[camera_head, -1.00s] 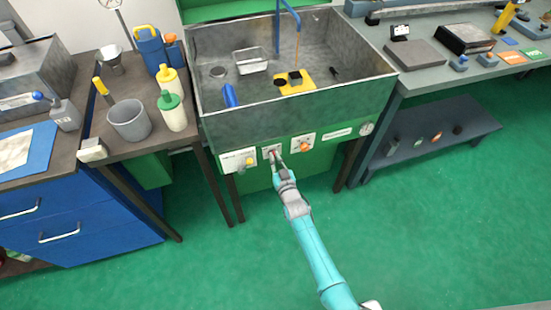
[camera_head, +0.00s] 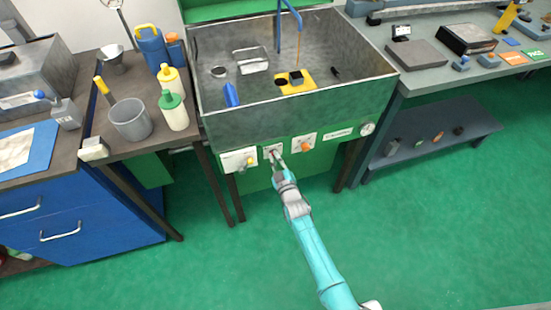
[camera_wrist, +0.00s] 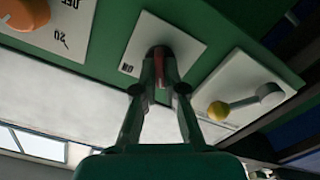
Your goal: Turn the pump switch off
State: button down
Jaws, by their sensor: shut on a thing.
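The pump switch plate (camera_wrist: 160,42) is a small white panel with an ON label, on the green front below the sink. It also shows in the head view (camera_head: 268,150). A red switch part (camera_wrist: 171,68) stands out from its dark centre. My gripper (camera_wrist: 166,62) has its fingertips closed around this switch part; in the head view it reaches the middle plate from below (camera_head: 277,160). The fingers hide much of the switch, so its exact position cannot be read.
In the wrist view, a plate with a yellow-knobbed lever (camera_wrist: 218,110) is to the right and an orange dial (camera_wrist: 27,14) is at upper left. The grey sink (camera_head: 300,118) stands above. Green floor (camera_head: 420,230) is clear on the right.

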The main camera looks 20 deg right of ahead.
dwell(0.3)
jog(key=c, duration=1.3)
grip_release()
jog(key=shift+o, duration=0.2)
jog(key=shift+s, duration=0.15)
jog(key=s, duration=1.1)
jog(key=shift+s, duration=0.4)
